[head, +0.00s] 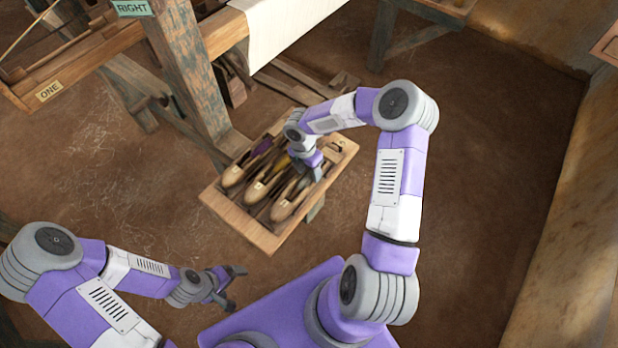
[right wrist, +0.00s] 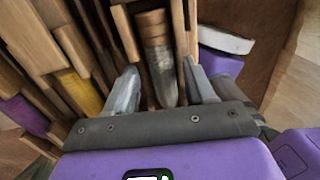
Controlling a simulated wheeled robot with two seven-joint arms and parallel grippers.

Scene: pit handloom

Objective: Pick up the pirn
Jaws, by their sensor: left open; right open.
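A wooden tray (head: 215,199) holds three boat-shaped wooden shuttles (head: 285,207) side by side. In the right wrist view a pirn (right wrist: 160,68), with a ribbed wooden head and grey winding, lies in a wooden slot between my right gripper's fingers (right wrist: 163,88). My right gripper is open, one finger on each side of the pirn; I cannot tell whether they touch it. In the head view my right gripper (head: 308,172) is over the right-hand shuttle and hides most of its pirn. My left gripper (head: 233,286) is open and empty, away from the tray.
A purple pirn (right wrist: 25,116) and a yellow pirn (right wrist: 80,92) lie in the other shuttles. The loom post (head: 190,75) with a RIGHT label stands behind the tray. White cloth (head: 285,25) hangs at the top. Bare floor (head: 480,200) lies to the right.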

